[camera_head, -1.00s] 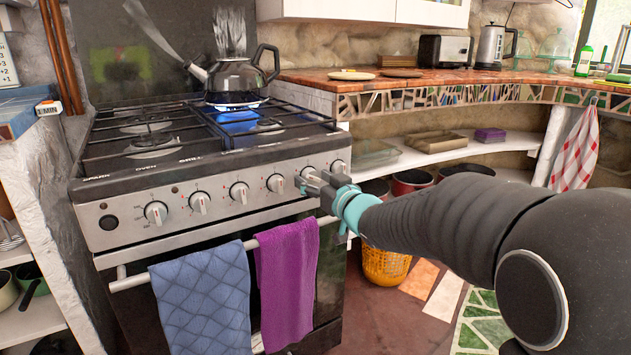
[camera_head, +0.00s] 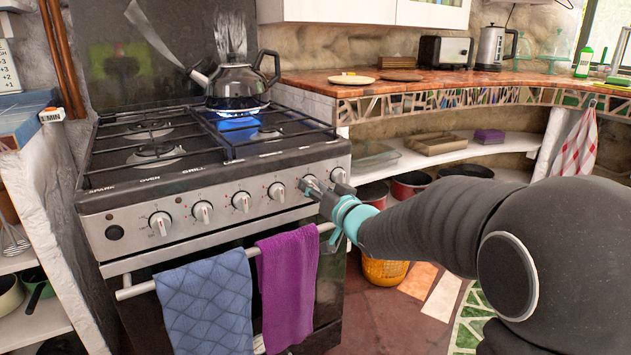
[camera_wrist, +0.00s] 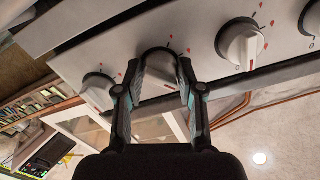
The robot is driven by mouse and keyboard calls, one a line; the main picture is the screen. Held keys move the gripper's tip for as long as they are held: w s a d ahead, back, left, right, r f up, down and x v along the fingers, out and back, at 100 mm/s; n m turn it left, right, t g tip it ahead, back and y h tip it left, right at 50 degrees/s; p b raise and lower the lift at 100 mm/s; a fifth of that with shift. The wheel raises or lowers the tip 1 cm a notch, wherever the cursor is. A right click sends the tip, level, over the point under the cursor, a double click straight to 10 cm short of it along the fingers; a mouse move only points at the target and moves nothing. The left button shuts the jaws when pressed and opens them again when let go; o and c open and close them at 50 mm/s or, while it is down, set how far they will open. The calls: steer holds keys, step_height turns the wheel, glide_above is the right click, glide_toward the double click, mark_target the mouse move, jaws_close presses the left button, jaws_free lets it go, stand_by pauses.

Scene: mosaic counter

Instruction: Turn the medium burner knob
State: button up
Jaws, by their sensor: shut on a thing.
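My gripper (camera_head: 324,188) is at the silver front panel (camera_head: 130,240) of the stove, towards its right end. In the wrist view its two fingers (camera_wrist: 160,72) stand on either side of a round burner knob (camera_wrist: 158,57), the second from the panel's right end in the head view, and are shut on it. No label shows which burner the held knob serves.
A kettle (camera_head: 235,85) sits at the back over a blue flame (camera_head: 238,125), steam above it. A blue towel (camera_head: 208,300) and a purple towel (camera_head: 287,290) hang on the oven rail below the knobs.

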steer(key=shift+r+m+p, duration=0.1)
steer(key=shift+m+p, duration=2.3)
steer(key=shift+m, duration=1.5)
steer(key=o, duration=1.1)
steer(key=shift+o, duration=0.2)
steer(key=v, duration=1.2)
